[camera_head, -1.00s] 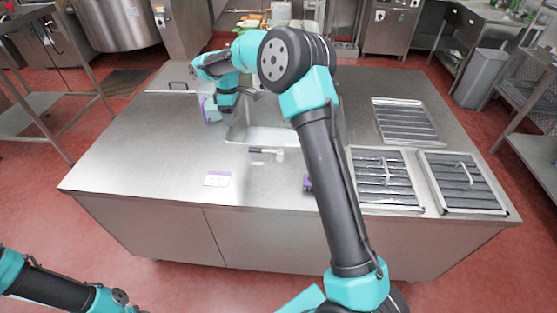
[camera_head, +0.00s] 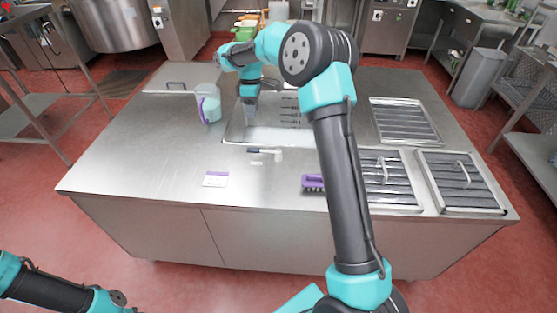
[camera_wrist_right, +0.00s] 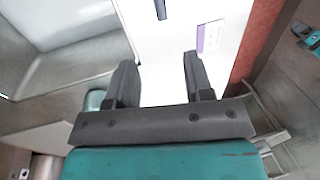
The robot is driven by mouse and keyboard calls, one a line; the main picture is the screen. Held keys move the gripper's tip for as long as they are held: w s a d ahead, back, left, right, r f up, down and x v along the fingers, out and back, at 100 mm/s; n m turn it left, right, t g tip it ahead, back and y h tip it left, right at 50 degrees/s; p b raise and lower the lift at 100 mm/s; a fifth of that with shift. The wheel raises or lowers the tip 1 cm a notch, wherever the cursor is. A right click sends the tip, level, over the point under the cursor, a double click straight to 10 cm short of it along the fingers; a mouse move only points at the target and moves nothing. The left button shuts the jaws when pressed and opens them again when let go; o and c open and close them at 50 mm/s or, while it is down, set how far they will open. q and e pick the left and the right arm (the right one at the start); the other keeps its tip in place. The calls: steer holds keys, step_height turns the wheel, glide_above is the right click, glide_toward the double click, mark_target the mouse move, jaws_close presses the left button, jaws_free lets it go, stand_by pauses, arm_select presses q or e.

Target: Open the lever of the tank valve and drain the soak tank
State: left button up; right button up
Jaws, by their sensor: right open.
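The soak tank (camera_head: 290,137) is a basin sunk in the steel counter. The tank valve (camera_head: 276,155) sits at its front edge, with a dark lever (camera_head: 254,151) lying roughly level, pointing left. The lever's dark end also shows in the right wrist view (camera_wrist_right: 160,9), ahead of the fingers. My right gripper (camera_head: 248,113) is over the left part of the tank, pointing down, behind and above the lever and apart from it. In the right wrist view its fingers (camera_wrist_right: 160,85) are apart with nothing between them. My left gripper is out of frame.
A clear jug with a purple handle (camera_head: 207,104) stands left of the tank. Slatted filter panels (camera_head: 463,182) cover the right side.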

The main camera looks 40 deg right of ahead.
steer(key=shift+s+a+f, duration=0.3)
steer(key=shift+s+f, duration=0.1)
steer(key=shift+f, duration=2.1)
steer(key=shift+s+a+f, duration=0.35)
steer(key=shift+s+f, duration=0.05)
steer(key=shift+f, duration=2.15)
steer(key=shift+s+a+f, duration=0.3)
steer(key=shift+s+f, duration=0.1)
steer(key=shift+f, duration=2.1)
steer(key=shift+f, duration=0.1)
steer(key=shift+c, duration=0.2)
jaws_close()
steer(key=w+d+m, duration=0.1)
steer(key=d+m, duration=0.1)
steer(key=m, duration=0.1)
steer(key=w+d+m+t, duration=0.1)
steer(key=d+m, duration=0.1)
steer(key=m, duration=0.1)
steer(key=w+d+m, duration=0.1)
steer(key=d+m, duration=0.1)
steer(key=m, duration=0.1)
steer(key=shift+w+d+t+y, duration=0.1)
steer(key=shift+d+t+y, duration=0.2)
steer(key=shift+d+y, duration=0.1)
steer(key=s+d+m+t, duration=0.1)
steer(key=s+d+m, duration=0.1)
steer(key=d+m, duration=0.4)
steer(key=shift+m, duration=1)
steer(key=shift+o, duration=0.7)
jaws_free()
